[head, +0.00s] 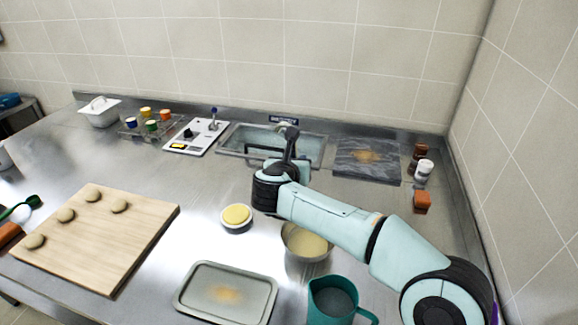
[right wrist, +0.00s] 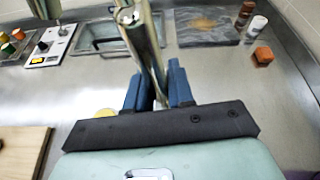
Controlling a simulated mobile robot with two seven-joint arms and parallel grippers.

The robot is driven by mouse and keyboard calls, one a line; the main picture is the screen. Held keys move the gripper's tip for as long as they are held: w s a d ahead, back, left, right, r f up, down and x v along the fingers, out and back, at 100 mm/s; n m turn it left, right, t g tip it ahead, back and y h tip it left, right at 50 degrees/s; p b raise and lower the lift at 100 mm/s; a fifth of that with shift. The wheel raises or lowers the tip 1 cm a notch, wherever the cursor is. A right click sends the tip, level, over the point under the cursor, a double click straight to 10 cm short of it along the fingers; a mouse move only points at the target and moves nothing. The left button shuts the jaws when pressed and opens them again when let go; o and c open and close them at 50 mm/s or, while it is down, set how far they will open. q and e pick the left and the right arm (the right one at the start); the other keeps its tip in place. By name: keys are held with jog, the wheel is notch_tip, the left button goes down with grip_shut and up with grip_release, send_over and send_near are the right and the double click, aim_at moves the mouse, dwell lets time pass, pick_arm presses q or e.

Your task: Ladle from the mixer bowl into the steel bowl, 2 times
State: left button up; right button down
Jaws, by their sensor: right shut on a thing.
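My right gripper (right wrist: 158,88) is shut on a long metal handle (right wrist: 148,42), which looks like the ladle's; in the right wrist view it runs up out of the picture. The ladle's cup cannot be made out. In the head view my right arm reaches in from the lower right, and the gripper (head: 289,150) is in front of the sink. A metal bowl (head: 305,243) with pale yellow contents stands under my forearm, partly hidden by it. I cannot tell whether it is the steel bowl or the mixer bowl. My left gripper is not in view.
A small white dish (head: 236,218) with yellow contents stands left of the bowl. A grey tray (head: 190,292) and teal jug (head: 338,300) are in front. A wooden board (head: 125,240) with dough balls lies left. The sink (head: 240,140) and a dark slab (head: 366,180) are behind.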

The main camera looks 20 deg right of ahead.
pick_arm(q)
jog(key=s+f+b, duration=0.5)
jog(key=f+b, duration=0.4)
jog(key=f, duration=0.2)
pick_arm(e)
jog(key=s+d+m+t+y, duration=0.3)
jog(key=s+d+m, duration=0.3)
jog(key=d, duration=0.5)
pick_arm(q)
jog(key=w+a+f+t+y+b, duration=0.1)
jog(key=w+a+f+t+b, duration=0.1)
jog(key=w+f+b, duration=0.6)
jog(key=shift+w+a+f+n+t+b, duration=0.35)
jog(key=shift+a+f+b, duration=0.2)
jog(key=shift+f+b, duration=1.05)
pick_arm(e)
jog(key=s+d+f+m+t+y, duration=0.1)
jog(key=s+d+f+m+t, duration=0.2)
jog(key=s+d+f+m, duration=0.3)
jog(key=shift+d+f+m+t+y, duration=0.4)
jog(key=shift+d+f+m, duration=1.75)
jog(key=shift+f, duration=1.25)
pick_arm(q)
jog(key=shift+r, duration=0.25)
pick_arm(e)
jog(key=shift+d, duration=0.15)
